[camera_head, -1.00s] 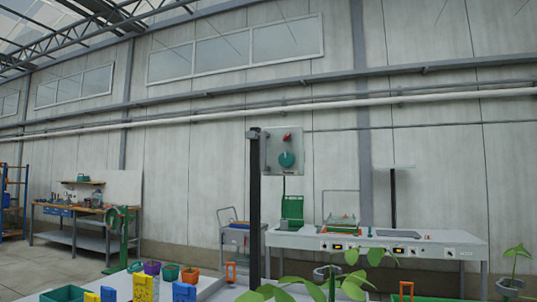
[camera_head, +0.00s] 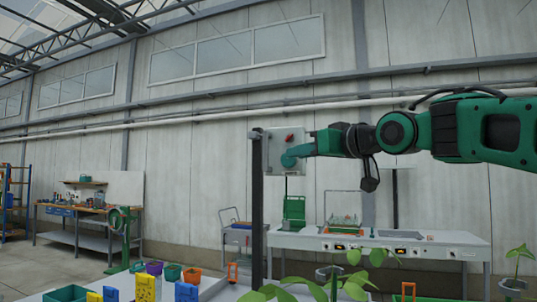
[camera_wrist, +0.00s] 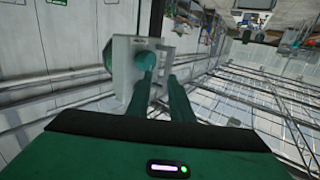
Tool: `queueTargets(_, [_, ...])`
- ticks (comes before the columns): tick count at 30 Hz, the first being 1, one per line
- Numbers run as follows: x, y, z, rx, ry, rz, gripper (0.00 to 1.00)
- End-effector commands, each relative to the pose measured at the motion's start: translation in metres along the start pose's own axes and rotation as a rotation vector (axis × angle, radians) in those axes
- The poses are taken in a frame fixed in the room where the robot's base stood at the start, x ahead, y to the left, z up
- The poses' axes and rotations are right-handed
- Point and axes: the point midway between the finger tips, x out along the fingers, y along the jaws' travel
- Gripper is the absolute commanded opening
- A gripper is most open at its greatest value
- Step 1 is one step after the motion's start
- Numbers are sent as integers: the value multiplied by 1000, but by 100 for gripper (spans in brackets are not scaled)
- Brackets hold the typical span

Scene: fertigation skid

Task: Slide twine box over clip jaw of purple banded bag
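I cannot make out a twine box, a clip jaw or a purple banded bag in either view. A small purple pot (camera_head: 154,267) stands at the lower left of the head view. My gripper (camera_head: 296,155) reaches in from the right to a grey wall-side box (camera_head: 291,137) with a round teal knob, on a dark post. In the wrist view, my gripper's two dark green fingers (camera_wrist: 162,78) are apart, pointing at the grey box (camera_wrist: 132,92). Some of its panel shows between them. Whether they touch the knob is unclear.
A dark post (camera_head: 257,210) rises in front of a white bench (camera_head: 450,242). Blue and yellow holders (camera_head: 145,288) and coloured pots stand at the lower left. Leafy plants (camera_head: 335,285) fill the lower middle. A workbench (camera_head: 75,213) stands far left.

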Motion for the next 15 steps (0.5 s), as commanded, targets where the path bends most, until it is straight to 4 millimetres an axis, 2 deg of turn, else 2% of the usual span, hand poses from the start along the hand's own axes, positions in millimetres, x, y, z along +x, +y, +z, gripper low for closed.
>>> queueTargets(3, [5,-14,-17,-9,39,-38,20])
queueTargets(8, [19,-16,-20,-10,45,-43,20])
queueTargets(15, [60,-17,-20,-9,44,-43,20])
